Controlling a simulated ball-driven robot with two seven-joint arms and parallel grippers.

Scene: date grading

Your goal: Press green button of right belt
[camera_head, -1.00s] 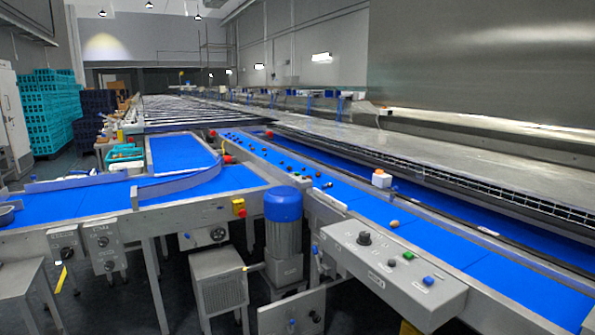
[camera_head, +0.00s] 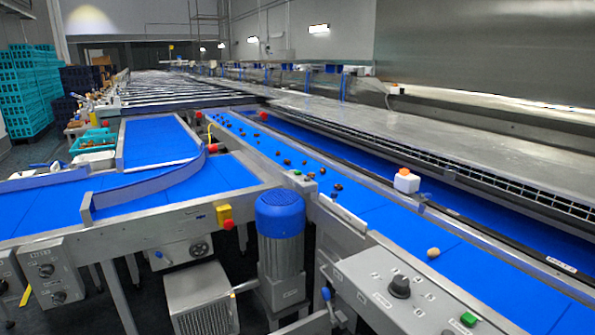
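The green button (camera_head: 468,319) is a small block on the sloping grey control panel (camera_head: 370,280) in the lower right of the head view. A black knob (camera_head: 400,286) sits on the same panel, to the left of and above the green button. The right belt (camera_head: 385,222) is blue and runs from the lower right toward the back, beside the panel. Several brown dates (camera_head: 337,187) lie on it, and a paler round one (camera_head: 433,253) lies nearer. The panel's near end is cut off by the frame's lower edge. Neither of my grippers is in view.
A motor with a blue cap (camera_head: 281,213) stands left of the panel. A red and yellow stop button (camera_head: 226,218) is on the left belt's frame. A white box with an orange top (camera_head: 406,181) sits on the right belt's far rail. Teal crates (camera_head: 22,95) are stacked at the back left.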

